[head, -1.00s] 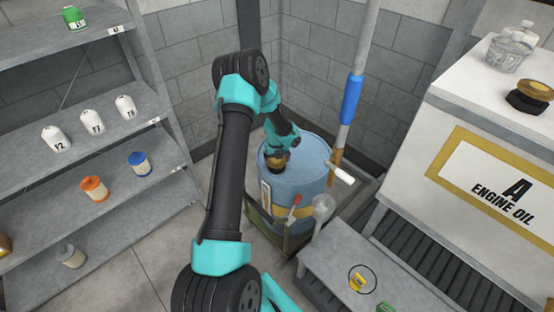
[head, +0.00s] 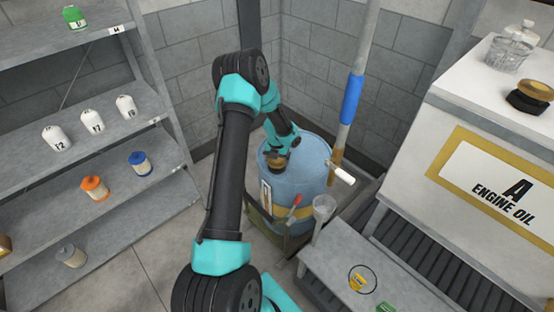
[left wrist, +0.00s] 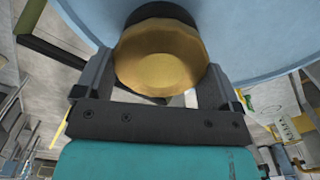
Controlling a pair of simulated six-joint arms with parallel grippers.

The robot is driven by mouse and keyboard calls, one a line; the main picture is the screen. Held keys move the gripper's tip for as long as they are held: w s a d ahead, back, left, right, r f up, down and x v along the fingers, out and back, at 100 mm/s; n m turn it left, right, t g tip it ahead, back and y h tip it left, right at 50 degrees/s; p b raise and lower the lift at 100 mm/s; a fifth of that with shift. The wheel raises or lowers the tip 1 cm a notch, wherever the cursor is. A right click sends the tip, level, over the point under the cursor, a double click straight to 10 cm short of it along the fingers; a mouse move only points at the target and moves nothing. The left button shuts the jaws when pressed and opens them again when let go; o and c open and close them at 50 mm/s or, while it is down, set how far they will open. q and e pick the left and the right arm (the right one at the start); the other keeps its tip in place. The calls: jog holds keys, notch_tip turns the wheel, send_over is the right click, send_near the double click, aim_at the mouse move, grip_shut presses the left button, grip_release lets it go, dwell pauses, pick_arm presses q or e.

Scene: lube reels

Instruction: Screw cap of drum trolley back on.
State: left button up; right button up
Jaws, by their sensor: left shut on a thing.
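The blue drum (head: 313,180) stands upright on its trolley near the back corner. The gold, many-sided cap (left wrist: 160,60) is at the drum's top; it shows small in the head view (head: 277,162). A black ring or neck (left wrist: 165,12) lies directly behind the cap, against the blue drum. My left gripper (left wrist: 157,85) is shut on the cap, with a finger on either side of it. In the head view the left gripper (head: 275,157) reaches down to the drum top. The threads are hidden, so I cannot tell how far the cap is seated. My right gripper is not in view.
Grey shelves (head: 80,130) with several bottles and filters stand at the left. A pump pole with a blue sleeve (head: 351,99) rises beside the drum. A low grey bench (head: 345,265) and the white engine oil cabinet (head: 490,120) stand at the right.

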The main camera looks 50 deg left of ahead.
pick_arm(q)
jog(key=shift+m, duration=0.5)
jog(key=o, duration=0.7)
jog(key=shift+r, duration=0.1)
jog(key=shift+r, duration=2.4)
